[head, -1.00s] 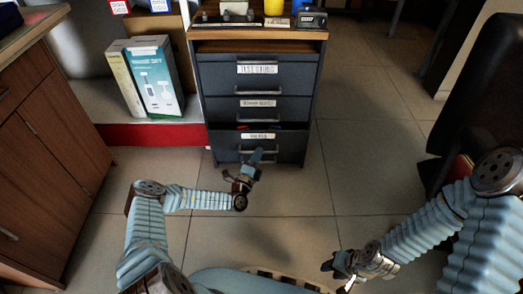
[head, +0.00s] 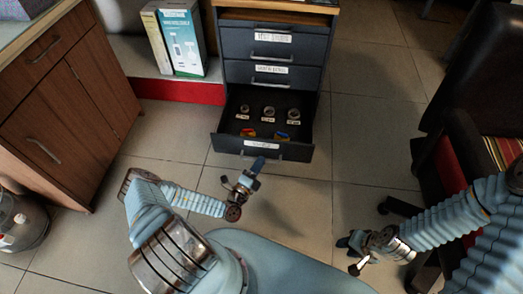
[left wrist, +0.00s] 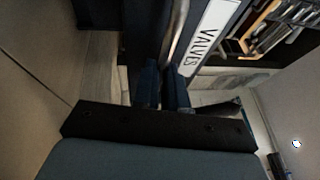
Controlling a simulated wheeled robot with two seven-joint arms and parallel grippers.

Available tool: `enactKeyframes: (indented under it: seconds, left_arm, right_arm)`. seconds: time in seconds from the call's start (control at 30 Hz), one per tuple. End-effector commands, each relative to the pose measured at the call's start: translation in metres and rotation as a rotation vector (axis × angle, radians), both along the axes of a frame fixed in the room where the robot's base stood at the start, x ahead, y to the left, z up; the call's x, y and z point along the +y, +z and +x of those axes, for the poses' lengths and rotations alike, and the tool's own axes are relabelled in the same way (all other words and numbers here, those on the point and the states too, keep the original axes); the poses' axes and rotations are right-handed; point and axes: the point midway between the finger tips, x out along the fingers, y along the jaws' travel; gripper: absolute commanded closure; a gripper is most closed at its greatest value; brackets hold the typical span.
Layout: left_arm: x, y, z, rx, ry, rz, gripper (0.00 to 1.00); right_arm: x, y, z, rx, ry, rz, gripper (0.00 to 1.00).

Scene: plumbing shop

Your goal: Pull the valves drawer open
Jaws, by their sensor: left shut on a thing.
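The valves drawer (head: 228,143) is the lowest drawer of the dark grey cabinet and stands well out, its inside showing in the head view. Its VALVES label shows in the left wrist view (left wrist: 207,38), beside the metal bar handle (left wrist: 176,32). My left gripper (head: 257,166) is at the drawer's front and shut on the handle. Its dark blue fingers (left wrist: 162,84) reach the handle in the left wrist view; the exact contact is in shadow. My right gripper (head: 347,243) is low at the right, away from the cabinet; its finger gap is unclear.
Metal fittings (head: 268,111) with small labels and colourful pieces (head: 248,132) lie in the drawer. The two drawers above (head: 272,75) are shut. A wooden cabinet (head: 68,110) stands left, a dark chair (head: 455,150) right. Tiled floor (head: 365,130) is clear between cabinet and chair.

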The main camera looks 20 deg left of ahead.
Motion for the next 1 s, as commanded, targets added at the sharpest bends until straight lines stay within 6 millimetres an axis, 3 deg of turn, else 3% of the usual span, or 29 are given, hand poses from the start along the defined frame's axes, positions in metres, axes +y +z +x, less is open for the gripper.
enactKeyframes:
  seconds: [0.2,0.63,0.67,0.8,1.0]
  left_arm:
    - [-0.004,0.000,-0.015,0.001,0.001,-0.001,1.00]
    - [-0.005,-0.001,-0.018,0.001,0.001,0.000,1.00]
    - [-0.005,-0.001,-0.018,0.001,0.001,0.000,0.84]
    - [-0.005,-0.001,-0.018,0.000,0.001,0.000,0.63]
    - [-0.005,0.000,-0.018,0.000,0.000,0.000,0.63]
  right_arm:
    - [0.001,0.005,-0.001,0.001,0.003,0.002,0.63]
    - [0.002,0.005,-0.001,0.002,0.003,0.002,0.63]
    - [0.002,0.005,-0.001,0.002,0.003,0.002,0.63]
    - [0.002,0.005,-0.001,0.001,0.003,0.002,0.63]
    - [0.002,0.005,-0.001,0.002,0.003,0.002,0.63]
